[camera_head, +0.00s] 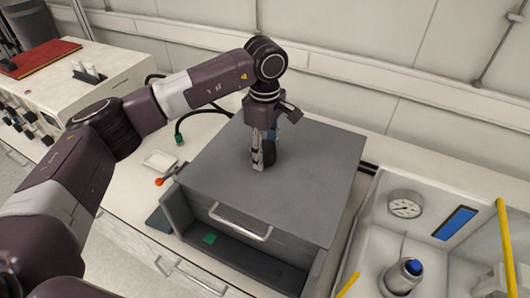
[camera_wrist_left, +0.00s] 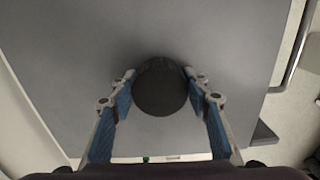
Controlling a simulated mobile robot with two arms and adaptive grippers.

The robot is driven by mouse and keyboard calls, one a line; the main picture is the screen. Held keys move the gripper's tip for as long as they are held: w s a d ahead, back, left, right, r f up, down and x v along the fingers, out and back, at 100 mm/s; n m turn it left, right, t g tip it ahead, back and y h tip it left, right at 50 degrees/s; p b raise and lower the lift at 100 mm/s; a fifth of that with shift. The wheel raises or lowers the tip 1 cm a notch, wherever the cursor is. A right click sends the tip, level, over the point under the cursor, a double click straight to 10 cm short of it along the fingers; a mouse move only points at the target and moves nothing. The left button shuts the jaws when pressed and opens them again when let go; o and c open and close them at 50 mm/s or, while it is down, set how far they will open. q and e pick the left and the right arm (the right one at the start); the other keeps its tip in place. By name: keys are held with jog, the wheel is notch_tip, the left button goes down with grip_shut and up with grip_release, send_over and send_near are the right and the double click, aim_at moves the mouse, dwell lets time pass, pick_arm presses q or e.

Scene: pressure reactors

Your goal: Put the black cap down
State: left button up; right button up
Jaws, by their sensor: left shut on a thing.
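The black cap (camera_wrist_left: 160,87) is round and dark and sits between the fingers of my left gripper (camera_wrist_left: 160,92) in the left wrist view. In the head view the black cap (camera_head: 270,153) shows partly behind the fingers. My left gripper (camera_head: 263,162) points down over the grey box top (camera_head: 310,180) and is shut on the cap. The cap is at or just above this surface; I cannot tell whether it touches. My right gripper is not in view.
The grey box has a front handle (camera_head: 240,222) and an open lower slot with a green spot (camera_head: 209,239). A white tray with a gauge (camera_head: 405,204) and a blue-topped vessel (camera_head: 404,275) stands at right. The box top around the cap is clear.

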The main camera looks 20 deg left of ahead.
pick_arm(q)
jog(key=shift+s+f, duration=0.25)
jog(key=shift+f, duration=0.3)
jog(key=o, duration=1.2)
jog(key=shift+f, duration=0.1)
jog(key=shift+o, duration=0.3)
jog(key=shift+w+f, duration=0.1)
jog(key=shift+w, duration=0.1)
